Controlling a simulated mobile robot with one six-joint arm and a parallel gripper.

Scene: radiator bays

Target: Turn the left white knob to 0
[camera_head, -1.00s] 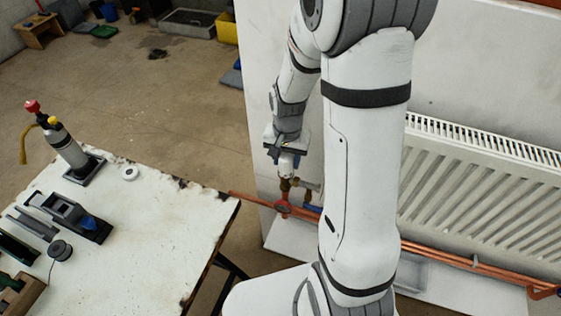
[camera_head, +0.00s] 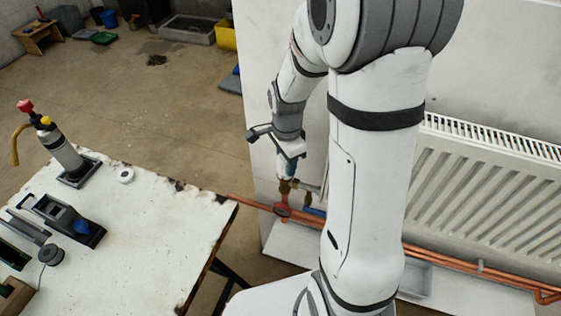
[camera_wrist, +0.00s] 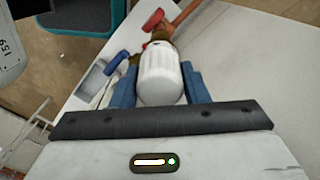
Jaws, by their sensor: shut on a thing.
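The white knob (camera_wrist: 160,76) is a ribbed, rounded valve head. In the wrist view it sits between the two blue finger pads of my gripper (camera_wrist: 160,88), which press on it from both sides. No number or mark on the knob can be read. In the head view my gripper (camera_head: 289,168) is at the left end of the radiator, above a brass valve fitting (camera_head: 284,187). There the fingers and wrist mostly hide the knob.
A red handwheel (camera_wrist: 153,19) and a blue handle (camera_wrist: 117,62) are close beyond the knob. Copper pipes (camera_head: 460,262) run below the white radiator (camera_head: 485,195). A worn white table (camera_head: 150,235) with tools stands at the left. Open floor lies behind it.

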